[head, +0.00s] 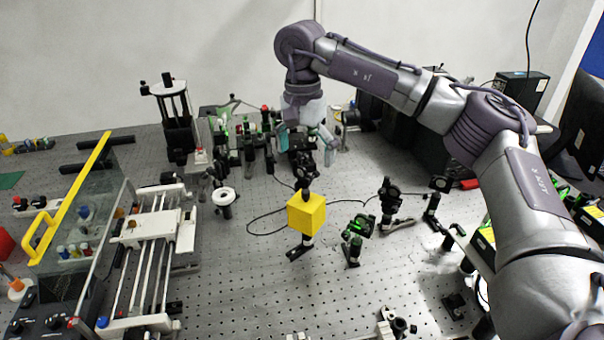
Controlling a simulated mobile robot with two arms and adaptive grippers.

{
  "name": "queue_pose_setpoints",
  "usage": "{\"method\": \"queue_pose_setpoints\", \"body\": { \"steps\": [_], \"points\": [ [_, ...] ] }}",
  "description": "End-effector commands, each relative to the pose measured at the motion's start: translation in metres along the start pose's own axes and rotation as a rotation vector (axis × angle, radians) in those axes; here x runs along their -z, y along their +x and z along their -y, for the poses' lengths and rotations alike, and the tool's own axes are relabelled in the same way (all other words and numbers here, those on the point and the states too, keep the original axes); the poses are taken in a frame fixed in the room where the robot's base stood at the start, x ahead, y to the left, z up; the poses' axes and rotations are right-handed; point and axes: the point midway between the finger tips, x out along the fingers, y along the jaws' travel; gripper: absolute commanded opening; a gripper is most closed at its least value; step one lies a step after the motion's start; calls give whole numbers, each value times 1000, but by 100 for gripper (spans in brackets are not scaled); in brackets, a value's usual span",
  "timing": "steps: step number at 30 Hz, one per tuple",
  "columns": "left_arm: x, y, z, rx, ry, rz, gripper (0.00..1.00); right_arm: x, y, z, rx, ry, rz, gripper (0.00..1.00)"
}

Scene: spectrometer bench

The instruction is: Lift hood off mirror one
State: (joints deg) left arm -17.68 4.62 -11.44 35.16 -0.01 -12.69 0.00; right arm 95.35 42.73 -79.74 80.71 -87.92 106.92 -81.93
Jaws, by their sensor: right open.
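A yellow box-shaped hood (306,214) sits on a short dark post near the middle of the optical bench. It covers whatever is at the top of that post, so the mirror itself is hidden. My right gripper (305,148) hangs from the arm that comes in from the right. Its teal fingers are spread apart and point down, above and behind the hood in the picture. It appears apart from the hood. Dark optical mounts lie behind and below the fingers, so their exact gap from the gripper is hard to tell. My left gripper is not in view.
Green-marked mounts (355,236) and dark mirror mounts (392,204) stand right of the hood. A black cable (262,222) loops on the perforated bench (240,290). A white rail stage (150,240) and a yellow-edged clear panel stand left. The front middle is mostly clear.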

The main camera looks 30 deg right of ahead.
Motion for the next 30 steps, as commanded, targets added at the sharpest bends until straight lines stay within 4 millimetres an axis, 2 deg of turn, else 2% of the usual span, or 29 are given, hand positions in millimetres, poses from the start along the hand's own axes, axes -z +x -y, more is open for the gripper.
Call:
{"method": "queue_pose_setpoints", "body": {
  "steps": [1, 6, 8, 14, 24, 30],
  "points": [
    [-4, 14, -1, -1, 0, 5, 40, 0, 14, 1, 0, 0, 0, 100],
    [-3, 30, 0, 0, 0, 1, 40, 0, 30, 2, 0, 0, 0, 100],
    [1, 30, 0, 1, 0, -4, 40, 0, 32, 2, 0, 0, 0, 100],
    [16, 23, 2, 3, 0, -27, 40, 0, 48, 1, -3, 0, 1, 100],
    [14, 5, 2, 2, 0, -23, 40, 0, 114, 0, -4, 1, 2, 100],
    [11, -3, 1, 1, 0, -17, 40, 0, 147, 1, -3, 1, 1, 100]
  ]
}}
